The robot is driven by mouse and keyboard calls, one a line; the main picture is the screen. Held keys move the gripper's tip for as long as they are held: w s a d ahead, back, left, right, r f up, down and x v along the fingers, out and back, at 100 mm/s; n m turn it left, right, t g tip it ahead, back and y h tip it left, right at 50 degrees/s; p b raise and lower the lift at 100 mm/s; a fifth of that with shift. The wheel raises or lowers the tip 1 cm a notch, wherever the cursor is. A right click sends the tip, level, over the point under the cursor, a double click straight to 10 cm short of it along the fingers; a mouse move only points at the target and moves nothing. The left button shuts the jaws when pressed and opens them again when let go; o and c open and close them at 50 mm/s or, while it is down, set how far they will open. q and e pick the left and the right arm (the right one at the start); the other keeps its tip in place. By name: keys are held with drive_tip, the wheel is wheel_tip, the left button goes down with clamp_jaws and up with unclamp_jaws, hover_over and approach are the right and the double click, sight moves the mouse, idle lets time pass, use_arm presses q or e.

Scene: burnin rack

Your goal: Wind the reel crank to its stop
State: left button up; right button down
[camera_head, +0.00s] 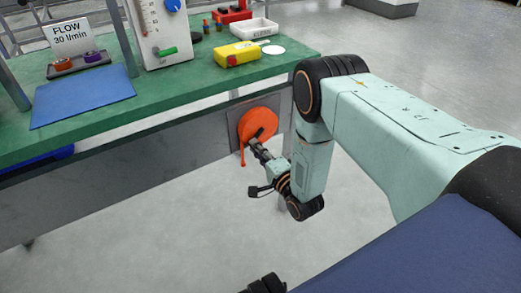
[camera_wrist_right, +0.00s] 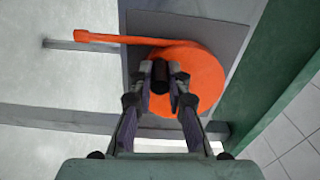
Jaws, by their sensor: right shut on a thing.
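The orange round reel (camera_head: 258,122) is on a grey plate on the bench's front side, below the green top. It fills the middle of the right wrist view (camera_wrist_right: 208,72), in front of the grey plate (camera_wrist_right: 225,32). An orange strip (camera_wrist_right: 120,38) with a blocky end runs off the reel to the left in that view. My right gripper (camera_head: 258,147) reaches the reel from the front. In the wrist view its fingertips (camera_wrist_right: 160,78) are shut on the dark crank knob (camera_wrist_right: 160,70), which they partly hide. My left gripper is not in view.
The green bench top (camera_head: 190,85) carries a blue mat (camera_head: 83,96), a yellow box (camera_head: 238,53), a white tray (camera_head: 249,29), a flow meter (camera_head: 155,30) and a FLOW sign (camera_head: 72,37). The floor before the reel is clear.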

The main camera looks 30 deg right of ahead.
drive_tip(key=m, duration=0.2)
drive_tip(key=r+m, duration=0.1)
drive_tip(key=m, duration=0.1)
drive_tip(key=a+r+m, duration=0.1)
drive_tip(key=shift+s+a+m+p, duration=0.1)
drive_tip(key=shift+m+p, duration=0.25)
drive_tip(key=shift+m, duration=0.05)
idle(0.4)
drive_tip(key=c, duration=1.3)
unclamp_jaws()
drive_tip(key=shift+r, duration=0.1)
drive_tip(key=s, duration=1.2)
drive_tip(key=shift+d, duration=0.45)
